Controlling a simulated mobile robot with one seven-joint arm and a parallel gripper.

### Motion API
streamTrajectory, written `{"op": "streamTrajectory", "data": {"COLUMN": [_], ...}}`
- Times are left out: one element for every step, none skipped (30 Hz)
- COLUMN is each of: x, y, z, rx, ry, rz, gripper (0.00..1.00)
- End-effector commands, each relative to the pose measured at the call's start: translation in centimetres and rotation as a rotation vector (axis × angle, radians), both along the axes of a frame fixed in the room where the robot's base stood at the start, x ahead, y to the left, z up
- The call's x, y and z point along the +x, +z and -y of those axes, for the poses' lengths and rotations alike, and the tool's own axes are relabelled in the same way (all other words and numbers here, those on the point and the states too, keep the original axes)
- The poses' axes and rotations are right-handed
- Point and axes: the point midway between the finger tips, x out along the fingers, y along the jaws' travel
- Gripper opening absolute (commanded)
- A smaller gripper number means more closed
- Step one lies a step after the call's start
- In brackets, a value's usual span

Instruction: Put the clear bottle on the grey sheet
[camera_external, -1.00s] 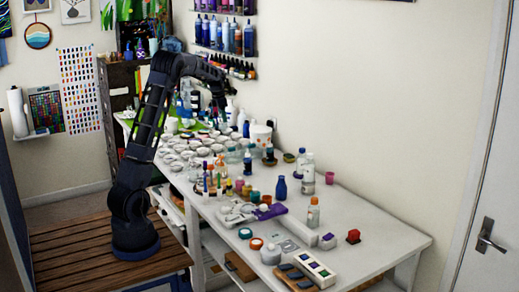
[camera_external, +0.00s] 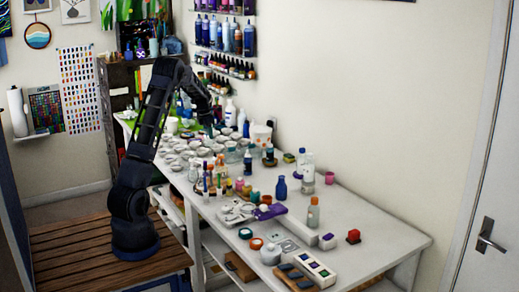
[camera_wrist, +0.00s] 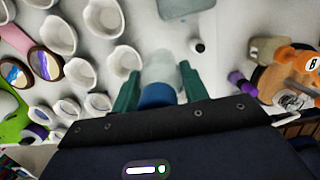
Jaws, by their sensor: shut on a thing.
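My gripper (camera_wrist: 159,76) is shut on a clear bottle (camera_wrist: 162,72) with a blue cap, its green fingers on either side in the wrist view. The bottle's clear body points away from the camera, over the white table. In the external view my gripper (camera_external: 207,127) is low over the far part of the table, and the held bottle cannot be made out.
Many white cups (camera_wrist: 58,37) stand left of the bottle in the wrist view. A small black-topped item (camera_wrist: 198,47) is close on the right. Orange and purple items lie farther right. In the external view, several bottles and jars crowd the table (camera_external: 385,232); its near right end is clearer.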

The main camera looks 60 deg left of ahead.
Motion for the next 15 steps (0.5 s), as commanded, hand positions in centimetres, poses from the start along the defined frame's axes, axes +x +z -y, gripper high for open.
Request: {"op": "streamTrajectory", "data": {"x": [-0.1, -0.1, -0.1, 0.0, 0.0, 0.0, 0.0, 0.0, 0.0, 0.0, 0.0, 0.0, 0.0, 0.0, -0.1], "y": [-1.2, -1.7, -2.4, -2.8, -3.2, -3.6, -3.9, -4.1, -4.3, -4.4, -4.5, -4.7, -4.9, -5.1, -5.5], "z": [-0.1, -0.1, -0.1, 0.0, 0.0, 0.0, 0.0, 0.0, 0.0, 0.0, -0.1, -0.1, -0.1, -0.1, -0.1], "rx": [-0.001, -0.001, -0.001, 0.0, 0.0, -0.001, -0.001, 0.0, 0.0, 0.0, 0.001, 0.001, 0.001, 0.0, 0.0], "ry": [0.002, 0.002, 0.001, 0.0, 0.0, 0.0, 0.0, 0.0, 0.0, 0.0, 0.0, 0.0, 0.0, 0.0, 0.0], "rz": [-0.002, -0.002, -0.001, -0.001, 0.0, -0.001, -0.001, -0.001, -0.001, 0.0, 0.0, 0.0, 0.0, -0.001, -0.001], "gripper": [0.13, 0.13, 0.13, 0.13, 0.13, 0.13, 0.13, 0.13, 0.13, 0.13, 0.13, 0.13, 0.13, 0.13, 0.13]}}
